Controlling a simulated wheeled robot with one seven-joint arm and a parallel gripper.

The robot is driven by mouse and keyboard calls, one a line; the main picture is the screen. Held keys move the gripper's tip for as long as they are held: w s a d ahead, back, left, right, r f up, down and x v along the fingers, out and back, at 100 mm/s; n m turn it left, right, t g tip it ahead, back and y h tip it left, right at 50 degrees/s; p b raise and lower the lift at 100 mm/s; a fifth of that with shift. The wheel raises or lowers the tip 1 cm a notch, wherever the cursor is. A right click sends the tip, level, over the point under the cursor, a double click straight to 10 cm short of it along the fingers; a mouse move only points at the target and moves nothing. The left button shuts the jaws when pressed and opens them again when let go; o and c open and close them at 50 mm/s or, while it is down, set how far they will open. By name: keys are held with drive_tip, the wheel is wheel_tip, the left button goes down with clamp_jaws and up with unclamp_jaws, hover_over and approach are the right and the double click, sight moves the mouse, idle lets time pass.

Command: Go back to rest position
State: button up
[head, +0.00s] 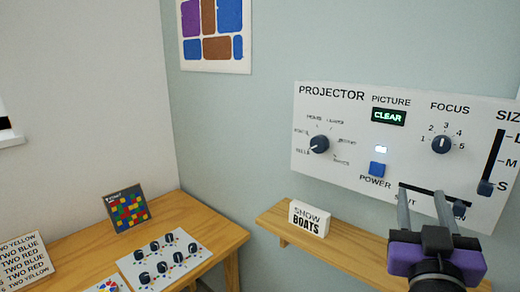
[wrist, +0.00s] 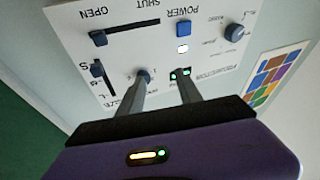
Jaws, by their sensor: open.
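The white projector panel (head: 345,100) is on the wall at right in the head view and fills the upper wrist view (wrist: 120,60). My gripper (head: 421,194) is in front of the panel's lower part, its jaws open and empty. In the wrist view its two fingers (wrist: 163,76) stand apart, overlapping the panel; I cannot tell whether they touch it. The shutter slider knob (head: 459,208) is at the right, by OPEN in the wrist view (wrist: 100,38). The size slider knob (head: 485,188) is near S. The power button (head: 377,169) is blue, with a lit light above.
A wooden shelf (head: 330,250) below the panel holds a "SHOW BOATS" sign (head: 308,219). A wooden table (head: 185,210) at left holds a knob board (head: 190,262), a coloured grid card (head: 128,208) and a text card (head: 22,262). A colourful poster hangs above.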

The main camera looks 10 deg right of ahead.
drive_tip(key=s+a+f+n+t+y, duration=0.3)
drive_tip(key=s+a+f+n+y, duration=0.45)
drive_tip(key=a+f+y, duration=0.4)
drive_tip(key=s+a+f+m+g, duration=0.1)
drive_tip(key=s+f+g, duration=0.1)
drive_tip(key=s+f, duration=0.6)
drive_tip(key=s+a+f+m+g, duration=0.1)
drive_tip(key=s+a+f+g, duration=0.1)
drive_tip(key=s+f, duration=0.6)
drive_tip(key=s+g, duration=0.1)
drive_tip(key=s, duration=0.6)
drive_tip(key=shift+s+f+g, duration=0.3)
drive_tip(key=shift+s+f, duration=0.05)
